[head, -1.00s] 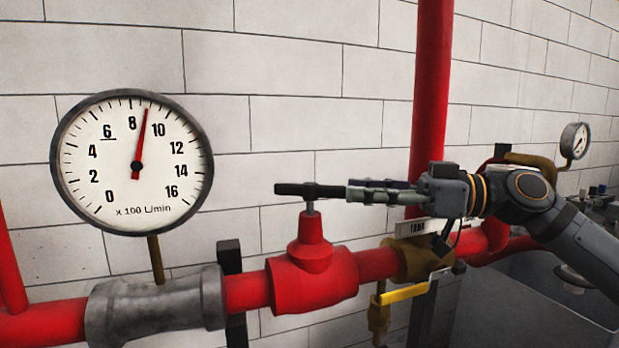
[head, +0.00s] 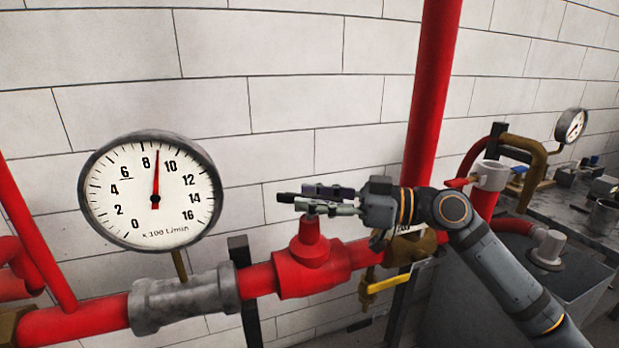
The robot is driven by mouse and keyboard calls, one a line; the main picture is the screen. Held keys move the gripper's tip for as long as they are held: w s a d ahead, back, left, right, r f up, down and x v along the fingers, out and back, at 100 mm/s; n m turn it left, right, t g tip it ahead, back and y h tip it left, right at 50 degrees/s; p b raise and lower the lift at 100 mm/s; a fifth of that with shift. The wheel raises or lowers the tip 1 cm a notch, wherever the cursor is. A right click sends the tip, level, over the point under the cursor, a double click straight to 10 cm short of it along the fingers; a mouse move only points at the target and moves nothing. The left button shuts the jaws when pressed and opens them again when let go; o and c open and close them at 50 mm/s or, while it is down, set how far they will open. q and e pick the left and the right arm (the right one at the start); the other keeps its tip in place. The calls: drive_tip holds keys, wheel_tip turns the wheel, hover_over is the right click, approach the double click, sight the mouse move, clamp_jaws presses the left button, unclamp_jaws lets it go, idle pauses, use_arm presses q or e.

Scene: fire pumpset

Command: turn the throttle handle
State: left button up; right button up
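The throttle handle (head: 285,197) is a short black bar on top of the red valve body (head: 308,255) in the pipe. My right gripper (head: 300,198) comes in from the right, level with the handle. Its two fingers lie apart along the bar, one behind and one in front, and the black end sticks out past the fingertips to the left. The fingers hide the rest of the bar, and whether they touch it cannot be seen. My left gripper is not in view.
A flow gauge (head: 155,205) stands left of the valve, its red needle between 8 and 10. A red vertical pipe (head: 431,95) rises behind my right wrist. A yellow lever (head: 388,284) sits below it. A small gauge (head: 571,126) and a cluttered bench are at right.

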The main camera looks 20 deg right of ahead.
drive_tip(key=shift+w+a, duration=0.25)
drive_tip(key=shift+a, duration=0.15)
drive_tip(key=shift+c, duration=0.3)
clamp_jaws()
drive_tip(key=shift+f+n+g+b, duration=0.2)
drive_tip(key=shift+n+g+b, duration=0.1)
drive_tip(key=shift+g+b, duration=0.25)
drive_tip(key=shift+r+n+g+y+b, duration=0.15)
drive_tip(key=shift+n+g+y+b, duration=0.3)
drive_tip(key=shift+g, duration=0.2)
drive_tip(key=shift+o, duration=0.3)
unclamp_jaws()
